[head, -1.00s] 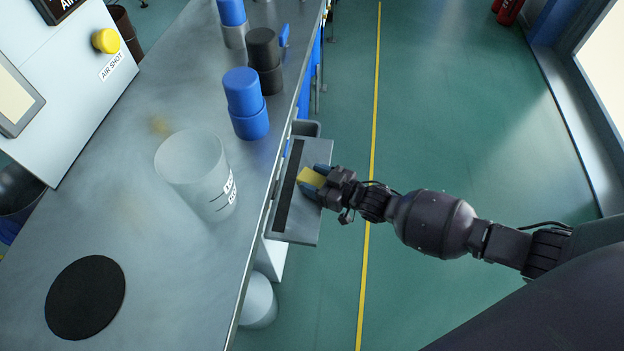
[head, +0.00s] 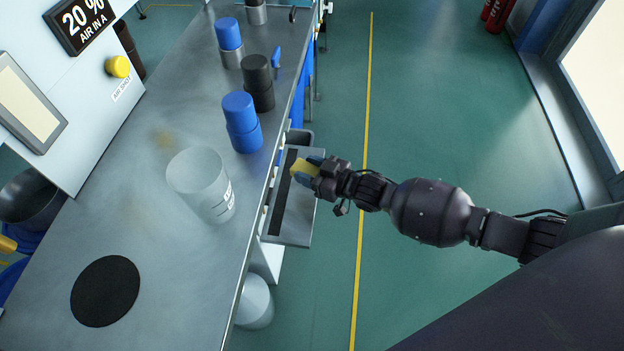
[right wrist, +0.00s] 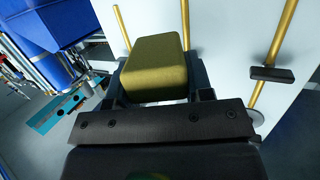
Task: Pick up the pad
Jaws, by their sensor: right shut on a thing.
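The pad (head: 302,168) is a small yellow block, seen in the head view over the grey shelf (head: 296,215) at the bench's right edge. My right gripper (head: 309,170) is shut on it, with a dark blue finger on either side. In the right wrist view the pad (right wrist: 157,68) looks olive yellow with rounded edges and sits between the fingers (right wrist: 157,88). I cannot tell how far it is above the shelf. My left gripper is not in view.
A clear cup (head: 202,185), a blue cylinder (head: 242,122) and a black cylinder (head: 258,82) stand on the bench near the shelf. A black disc (head: 105,291) lies at the front. Green floor (head: 440,100) is open to the right.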

